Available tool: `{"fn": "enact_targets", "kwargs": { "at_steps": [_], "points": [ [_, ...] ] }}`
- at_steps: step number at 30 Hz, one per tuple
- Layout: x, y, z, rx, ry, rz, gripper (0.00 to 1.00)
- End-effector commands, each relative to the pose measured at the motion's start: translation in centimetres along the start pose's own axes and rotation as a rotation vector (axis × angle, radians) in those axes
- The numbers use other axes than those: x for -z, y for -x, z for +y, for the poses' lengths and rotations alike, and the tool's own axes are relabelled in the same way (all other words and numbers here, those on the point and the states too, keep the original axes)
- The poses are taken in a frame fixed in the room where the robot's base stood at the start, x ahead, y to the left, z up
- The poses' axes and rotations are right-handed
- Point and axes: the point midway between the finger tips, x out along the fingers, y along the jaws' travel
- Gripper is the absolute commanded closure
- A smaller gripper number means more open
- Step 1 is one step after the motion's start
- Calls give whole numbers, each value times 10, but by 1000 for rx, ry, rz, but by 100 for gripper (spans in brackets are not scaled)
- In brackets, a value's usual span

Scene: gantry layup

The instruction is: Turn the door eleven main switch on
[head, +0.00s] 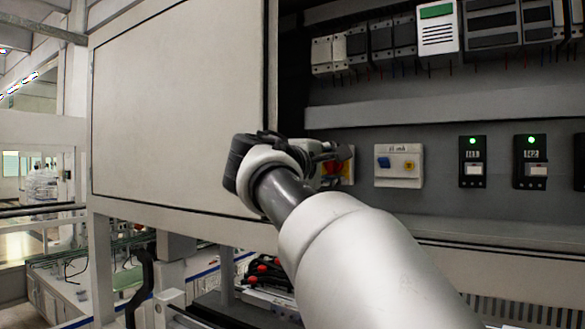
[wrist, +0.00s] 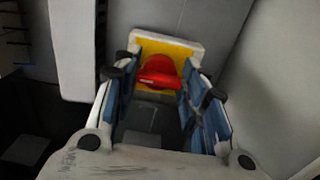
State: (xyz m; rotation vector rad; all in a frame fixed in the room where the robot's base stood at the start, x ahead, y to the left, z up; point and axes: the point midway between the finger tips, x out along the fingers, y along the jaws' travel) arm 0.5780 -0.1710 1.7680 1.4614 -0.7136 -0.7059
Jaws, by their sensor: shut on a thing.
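The main switch is a red rotary handle (wrist: 160,75) on a yellow plate with a pale surround (wrist: 190,46). In the wrist view it sits between the blue-padded fingers of my gripper (wrist: 158,88), which is shut on the handle. In the head view my gripper (head: 328,152) reaches the left end of the panel and covers most of the switch. Only a bit of red and yellow (head: 346,168) shows behind it. The handle's exact angle and any door label cannot be read.
Two black modules with green lights (head: 472,162) (head: 530,162) stand further right. A large pale cabinet door (head: 175,100) is close on the left. Breakers (head: 365,42) line the upper rail.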

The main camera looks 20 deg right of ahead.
Motion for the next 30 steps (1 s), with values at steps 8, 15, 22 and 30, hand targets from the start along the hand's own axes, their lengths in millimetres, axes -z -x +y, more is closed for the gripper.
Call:
{"fn": "enact_targets", "kwargs": {
  "at_steps": [8, 15, 22, 30],
  "points": [
    [0, 0, 0, 1, -7, 0, 85],
    [0, 0, 0, 1, -6, 0, 53],
    [0, 0, 0, 1, -5, 0, 40],
    [0, 1, 0, 0, -5, 0, 40]
  ]
}}
